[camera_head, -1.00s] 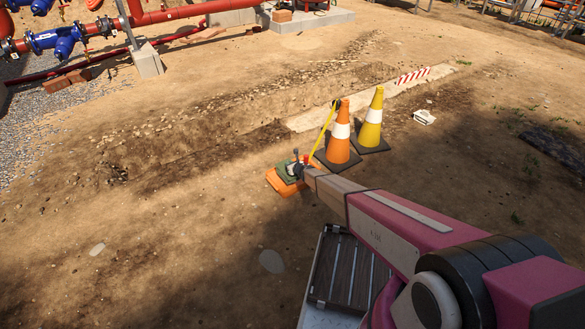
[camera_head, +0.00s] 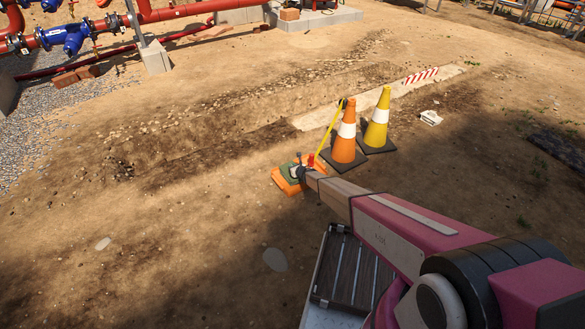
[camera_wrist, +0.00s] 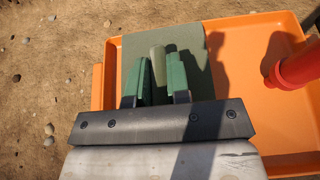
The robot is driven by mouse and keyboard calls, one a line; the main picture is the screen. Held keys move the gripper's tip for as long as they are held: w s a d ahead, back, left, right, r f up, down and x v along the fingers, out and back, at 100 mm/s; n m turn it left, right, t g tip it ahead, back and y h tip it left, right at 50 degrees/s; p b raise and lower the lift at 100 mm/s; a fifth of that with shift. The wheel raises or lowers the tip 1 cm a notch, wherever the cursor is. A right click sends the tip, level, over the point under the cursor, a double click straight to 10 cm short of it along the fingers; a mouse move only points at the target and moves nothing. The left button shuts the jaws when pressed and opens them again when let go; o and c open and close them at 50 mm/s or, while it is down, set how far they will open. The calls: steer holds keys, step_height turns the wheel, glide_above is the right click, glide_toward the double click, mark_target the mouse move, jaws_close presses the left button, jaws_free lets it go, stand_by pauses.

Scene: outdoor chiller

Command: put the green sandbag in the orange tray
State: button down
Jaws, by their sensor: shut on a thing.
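The green sandbag (camera_wrist: 205,62) is a flat dark green block with an olive grip piece (camera_wrist: 158,62) on top. My gripper (camera_wrist: 160,85) has green fingers closed on either side of that grip piece. The bag lies over the left part of the orange tray (camera_wrist: 245,35) in the wrist view, with a strip of orange showing at its left. I cannot tell whether the bag touches the tray floor. In the head view, the sandbag (camera_head: 290,174) shows over the tray (camera_head: 279,182), beside my gripper (camera_head: 299,168); my arm hides part of both.
A red cylinder (camera_wrist: 295,68) stands in or over the tray's right part. A yellow bar (camera_head: 330,132) leans near the orange cone (camera_head: 344,145); a yellow cone (camera_head: 377,130) stands beside it. Bare dirt is open to the left of the tray.

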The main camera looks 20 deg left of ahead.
steer(key=c, duration=1.1)
jaws_free()
steer(key=shift+f, duration=0.15)
steer(key=v, duration=1.2)
steer(key=s+d+r+m+h, duration=0.2)
steer(key=d+r+m+h, duration=0.3)
steer(key=d+r+m, duration=0.8)
steer(key=s+d+r+m+h, duration=0.2)
steer(key=d+r+m+h, duration=0.3)
steer(key=d+r+m, duration=0.85)
steer(key=s+d+r+m+g+h, duration=0.3)
steer(key=s+d+m, duration=0.4)
steer(key=s+d, duration=0.6)
steer(key=s+d+r+m+g+y, duration=0.1)
steer(key=s+d+r+m, duration=0.3)
steer(key=s, duration=0.4)
steer(key=s+d+r+m+g+y, duration=0.1)
steer(key=s+d+r+m+g, duration=0.3)
steer(key=s+r+m, duration=0.3)
steer(key=shift+s+m+g+y, duration=0.3)
steer(key=shift+s+m+y, duration=0.1)
steer(key=shift+s+m, duration=0.4)
